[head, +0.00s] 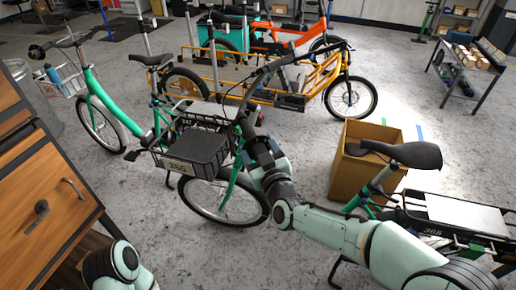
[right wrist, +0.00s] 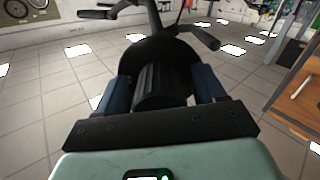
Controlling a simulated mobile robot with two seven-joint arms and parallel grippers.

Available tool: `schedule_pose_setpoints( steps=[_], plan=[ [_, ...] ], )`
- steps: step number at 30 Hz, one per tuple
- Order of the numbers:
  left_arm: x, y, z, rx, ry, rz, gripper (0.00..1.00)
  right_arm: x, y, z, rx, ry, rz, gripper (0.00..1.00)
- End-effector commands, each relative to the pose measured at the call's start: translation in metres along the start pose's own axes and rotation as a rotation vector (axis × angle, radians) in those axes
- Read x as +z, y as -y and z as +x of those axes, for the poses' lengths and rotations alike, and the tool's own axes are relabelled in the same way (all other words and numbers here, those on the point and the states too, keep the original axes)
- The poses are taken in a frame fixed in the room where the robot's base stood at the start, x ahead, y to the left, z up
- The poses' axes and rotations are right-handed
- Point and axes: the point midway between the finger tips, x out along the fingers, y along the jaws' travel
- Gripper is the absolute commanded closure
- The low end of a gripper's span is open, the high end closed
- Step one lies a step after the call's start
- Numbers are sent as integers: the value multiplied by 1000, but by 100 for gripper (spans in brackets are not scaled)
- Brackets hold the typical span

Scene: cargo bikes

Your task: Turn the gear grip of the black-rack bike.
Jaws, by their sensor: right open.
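A green bike (head: 155,115) stands in the middle of the head view, with a black front rack (head: 212,122) that carries a dark box (head: 195,150). Its dark handlebar (head: 275,68) reaches toward my right arm; in the right wrist view the handlebar (right wrist: 150,14) shows at the top. My right gripper (head: 256,142) is at the near end of this handlebar. In the right wrist view, its blue fingers (right wrist: 164,88) stand apart on either side of a dark ribbed grip (right wrist: 158,82). Whether they touch it I cannot tell. My left gripper is out of view.
A wooden cabinet (head: 45,190) stands close at the left. A cardboard box (head: 345,170) and another bike's saddle (head: 402,153) are to the right of my right gripper. Yellow (head: 290,85) and orange (head: 290,35) bikes stand behind. Open floor (head: 420,110) lies at the right.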

Motion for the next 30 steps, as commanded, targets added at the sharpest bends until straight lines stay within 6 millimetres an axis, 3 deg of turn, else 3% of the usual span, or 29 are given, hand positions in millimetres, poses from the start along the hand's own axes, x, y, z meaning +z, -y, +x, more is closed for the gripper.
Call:
schedule_pose_setpoints(
  steps=[2, 6, 7, 19, 30],
  plan=[
    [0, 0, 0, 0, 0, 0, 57, 0, 0, 0, 0, 0, 0, 34],
    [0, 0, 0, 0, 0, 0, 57, 0, 0, 0, 0, 0, 0, 79],
    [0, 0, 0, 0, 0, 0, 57, 0, 0, 0, 0, 0, 0, 86],
    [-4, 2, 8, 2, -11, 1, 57, 2, 0, 0, 0, -1, 64, 86],
    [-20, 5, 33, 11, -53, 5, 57, 3, 0, 0, -1, -3, 338, 86]
  ],
)
